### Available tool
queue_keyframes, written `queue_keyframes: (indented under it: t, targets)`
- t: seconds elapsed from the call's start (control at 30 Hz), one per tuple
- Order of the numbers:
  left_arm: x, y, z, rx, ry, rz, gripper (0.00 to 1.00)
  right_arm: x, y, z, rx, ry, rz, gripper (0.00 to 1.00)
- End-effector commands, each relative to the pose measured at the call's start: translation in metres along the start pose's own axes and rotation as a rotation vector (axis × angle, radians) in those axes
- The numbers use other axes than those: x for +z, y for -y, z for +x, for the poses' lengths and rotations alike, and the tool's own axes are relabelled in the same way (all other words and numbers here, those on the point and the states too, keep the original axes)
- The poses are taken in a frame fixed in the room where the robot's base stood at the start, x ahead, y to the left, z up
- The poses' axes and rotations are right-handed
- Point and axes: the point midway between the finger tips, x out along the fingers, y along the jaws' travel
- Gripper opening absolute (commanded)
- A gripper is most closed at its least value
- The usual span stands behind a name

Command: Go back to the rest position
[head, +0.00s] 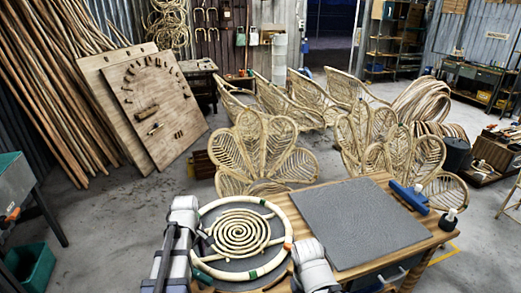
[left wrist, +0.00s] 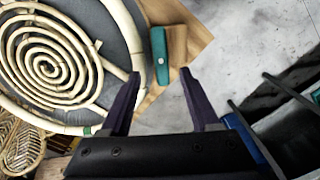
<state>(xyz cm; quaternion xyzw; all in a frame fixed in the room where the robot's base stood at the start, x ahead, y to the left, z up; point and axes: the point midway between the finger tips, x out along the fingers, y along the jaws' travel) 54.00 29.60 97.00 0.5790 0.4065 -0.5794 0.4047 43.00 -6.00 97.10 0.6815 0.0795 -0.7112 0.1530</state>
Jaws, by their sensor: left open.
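My left gripper (left wrist: 160,72) is open and empty in the left wrist view, with clear space between its two dark fingers. It is beside the edge of the wooden workbench, with a teal block-like tool (left wrist: 160,55) in view beyond the fingertips. The rattan spiral (head: 240,232) lies inside a round rattan ring (head: 288,222) on a dark disc on the bench, and also shows in the left wrist view (left wrist: 50,68). Parts of both my arms show at the bottom of the head view. The right gripper's fingers do not show.
A grey mat (head: 355,222) covers the right of the bench, with a blue tool (head: 408,197) and a small bottle (head: 449,218) beside it. Rattan chair frames (head: 262,150) stand close behind. A teal bin (head: 30,266) is on the floor at left. Floor is open at left.

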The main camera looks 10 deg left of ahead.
Motion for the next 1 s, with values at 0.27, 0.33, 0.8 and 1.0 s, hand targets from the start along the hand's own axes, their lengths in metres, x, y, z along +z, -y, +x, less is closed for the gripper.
queue_keyframes:
  t: [0.27, 0.33, 0.8, 1.0]
  targets:
    - [0.125, -0.006, -0.001, -0.043, -0.016, 0.652, 0.62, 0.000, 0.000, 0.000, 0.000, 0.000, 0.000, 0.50]
    - [0.159, -0.002, -0.001, -0.058, -0.020, 0.853, 0.62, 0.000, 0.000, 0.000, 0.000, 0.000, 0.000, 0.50]
    - [0.260, 0.024, -0.002, -0.118, -0.029, 1.550, 0.62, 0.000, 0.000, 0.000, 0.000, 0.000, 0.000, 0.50]
    - [0.260, 0.023, -0.002, -0.119, -0.028, 1.556, 0.62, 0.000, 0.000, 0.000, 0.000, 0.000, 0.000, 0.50]
